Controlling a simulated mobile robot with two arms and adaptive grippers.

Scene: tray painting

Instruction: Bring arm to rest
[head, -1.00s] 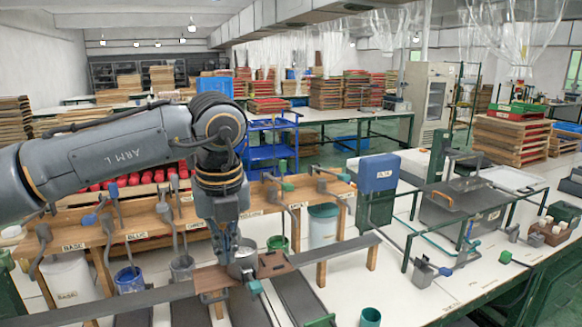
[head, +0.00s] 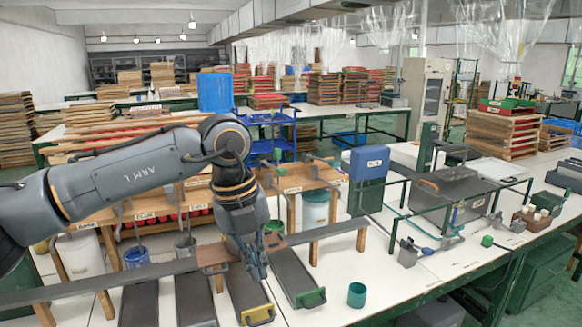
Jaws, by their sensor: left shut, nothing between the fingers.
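My left arm, marked "ARM L", comes in from the left and bends down at the middle of the head view. My left gripper (head: 256,268) points down over the dark trays, in front of the wooden rack. Its fingers are shut with nothing between them. A brown block (head: 212,256) sits on the grey rail just left of the gripper. My right gripper does not show.
Dark trays with a yellow handle (head: 258,315) and a green handle (head: 310,298) lie below the gripper. A green cup (head: 357,295) stands to the right. A blue box (head: 369,163) stands behind. The white table (head: 400,285) is mostly clear around the cup.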

